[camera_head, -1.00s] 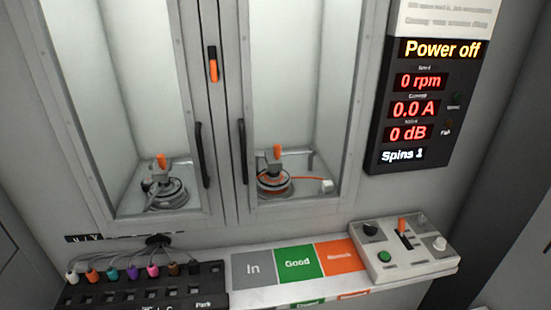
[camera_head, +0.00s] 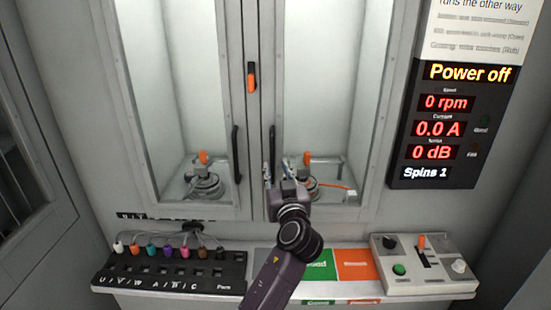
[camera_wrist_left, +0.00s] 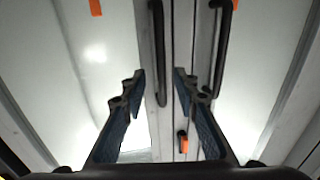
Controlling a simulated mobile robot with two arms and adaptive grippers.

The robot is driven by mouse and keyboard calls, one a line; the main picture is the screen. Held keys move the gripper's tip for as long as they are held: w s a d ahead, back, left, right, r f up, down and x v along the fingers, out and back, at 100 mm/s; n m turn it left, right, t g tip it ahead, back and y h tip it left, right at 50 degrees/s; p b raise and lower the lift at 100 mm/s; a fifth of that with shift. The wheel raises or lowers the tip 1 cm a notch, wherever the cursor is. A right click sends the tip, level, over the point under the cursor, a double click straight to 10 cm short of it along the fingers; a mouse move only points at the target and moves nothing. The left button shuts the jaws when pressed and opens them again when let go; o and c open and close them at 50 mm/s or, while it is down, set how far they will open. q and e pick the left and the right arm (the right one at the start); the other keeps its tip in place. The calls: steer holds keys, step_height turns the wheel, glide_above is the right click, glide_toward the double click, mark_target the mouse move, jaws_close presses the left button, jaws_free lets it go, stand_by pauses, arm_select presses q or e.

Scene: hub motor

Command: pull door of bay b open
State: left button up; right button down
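Two tall glazed doors stand side by side, both shut; I can read no bay letter on either. The right door (camera_head: 374,120) has a black vertical handle (camera_head: 271,150) near its inner edge; the left door's handle (camera_head: 235,153) is beside it. My left gripper (camera_head: 277,170) is at the lower part of the right door's handle. In the left wrist view, which looks upside down, its open fingers (camera_wrist_left: 160,82) stand apart with that handle (camera_wrist_left: 158,50) lined up between them; contact cannot be told. The other handle (camera_wrist_left: 222,45) is outside the fingers. My right gripper is not in view.
An orange latch (camera_head: 252,77) sits on the strip between the doors. A motor (camera_head: 205,184) stands behind the left glass. Below are a plug rack (camera_head: 170,275), a green plate (camera_head: 318,265), an orange plate (camera_head: 356,264) and a control box (camera_head: 425,262). A display reads "Power off".

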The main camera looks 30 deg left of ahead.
mark_target(273, 160)
arm_select(q)
steer(key=p+x, duration=0.1)
steer(key=x, duration=0.4)
steer(key=shift+w+a+p, duration=0.15)
steer(key=shift+a+p, duration=0.15)
steer(key=shift+p, duration=0.1)
steer(key=shift+w+a+f, duration=0.15)
steer(key=shift+w+a, duration=0.25)
steer(key=shift+w, duration=0.05)
steer(key=shift+c, duration=0.3)
jaws_close()
